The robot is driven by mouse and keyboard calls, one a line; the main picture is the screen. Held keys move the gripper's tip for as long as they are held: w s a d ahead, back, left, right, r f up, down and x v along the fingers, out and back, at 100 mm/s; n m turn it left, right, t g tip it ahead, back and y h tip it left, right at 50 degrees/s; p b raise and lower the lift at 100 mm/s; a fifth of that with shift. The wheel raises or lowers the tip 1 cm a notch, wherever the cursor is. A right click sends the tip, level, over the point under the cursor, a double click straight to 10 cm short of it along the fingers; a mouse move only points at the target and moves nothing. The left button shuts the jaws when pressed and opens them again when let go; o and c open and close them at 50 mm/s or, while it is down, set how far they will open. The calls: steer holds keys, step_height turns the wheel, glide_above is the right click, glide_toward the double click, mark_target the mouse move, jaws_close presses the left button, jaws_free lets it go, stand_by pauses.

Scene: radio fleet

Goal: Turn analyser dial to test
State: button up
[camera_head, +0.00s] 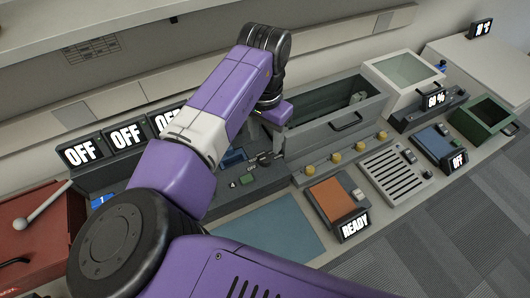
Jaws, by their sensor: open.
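In the head view my purple arm reaches over a dark console (262,183) at the middle of the bench. My gripper (267,157) is at its upper part, with the jaws small and partly hidden by my arm. I see nothing held in it. Three signs reading OFF stand to the left: one at the far left (81,153), one in the middle (128,135) and one partly behind my arm (165,119). I cannot tell which knob is the analyser dial, nor its setting.
An orange pad device (333,199) has a READY sign (355,225). Yellow knobs (334,158) line a panel before a grey bin (335,120). A slatted tray (396,175), a blue unit with an OFF sign (458,161) and a green box (484,117) are right. A blue mat (270,230) lies flat.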

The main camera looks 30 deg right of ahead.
mark_target(265, 158)
steer(key=shift+a+f, duration=0.25)
steer(key=shift+f, duration=0.05)
steer(key=shift+d+f+p, duration=0.1)
steer(key=shift+f+p, duration=0.5)
steer(key=shift+f, duration=2.9)
jaws_close()
